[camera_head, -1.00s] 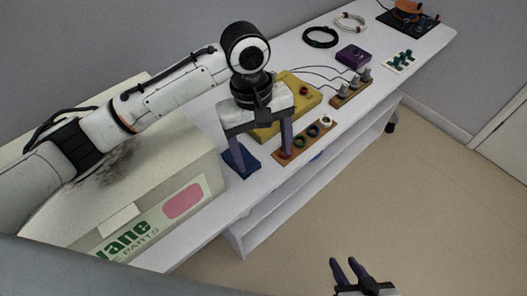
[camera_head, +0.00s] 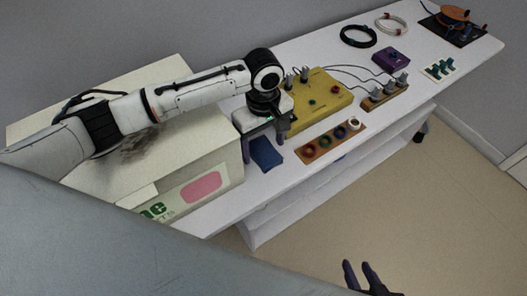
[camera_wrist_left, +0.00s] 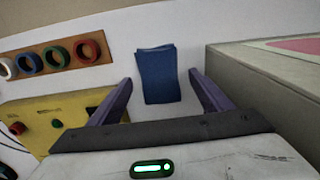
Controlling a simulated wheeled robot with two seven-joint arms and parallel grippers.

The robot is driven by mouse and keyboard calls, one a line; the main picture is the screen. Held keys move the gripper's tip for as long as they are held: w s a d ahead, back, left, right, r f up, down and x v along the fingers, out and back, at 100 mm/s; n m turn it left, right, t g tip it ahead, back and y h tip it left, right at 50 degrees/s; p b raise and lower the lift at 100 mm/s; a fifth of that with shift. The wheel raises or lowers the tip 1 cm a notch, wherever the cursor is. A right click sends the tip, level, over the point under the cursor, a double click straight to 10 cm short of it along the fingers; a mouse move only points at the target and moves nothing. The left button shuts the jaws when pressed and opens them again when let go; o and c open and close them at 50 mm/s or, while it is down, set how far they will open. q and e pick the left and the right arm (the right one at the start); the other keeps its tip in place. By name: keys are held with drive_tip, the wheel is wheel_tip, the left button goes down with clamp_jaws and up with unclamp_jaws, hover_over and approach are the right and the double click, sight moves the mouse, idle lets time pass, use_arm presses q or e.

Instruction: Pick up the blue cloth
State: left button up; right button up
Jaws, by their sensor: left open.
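The blue cloth (camera_head: 266,154) lies folded on the white table, next to the cardboard box. It also shows in the left wrist view (camera_wrist_left: 158,76), ahead of and between the two fingers. My left gripper (camera_head: 262,150) is open and empty above the table near the cloth, and its fingers (camera_wrist_left: 158,90) stand either side of the cloth in the wrist picture. I cannot tell its exact height over the cloth. My right gripper (camera_head: 358,274) is low at the bottom edge, away from the table, with its two fingers apart and nothing between them.
The box (camera_head: 215,165) stands close on the left of the cloth. A yellow device (camera_head: 318,103) and a wooden strip with coloured rings (camera_head: 333,140) lie to the right. A purple box (camera_head: 391,60), black cable coil (camera_head: 358,36) and wooden block with grey knobs (camera_head: 385,97) are farther along.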

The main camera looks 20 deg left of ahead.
sight(263, 150)
use_arm(q)
drive_tip(key=shift+f, duration=0.25)
drive_tip(key=c, duration=1.1)
wheel_tip(263, 150, up, 10)
drive_tip(key=shift+r+p, duration=0.1)
drive_tip(key=shift+p, duration=0.2)
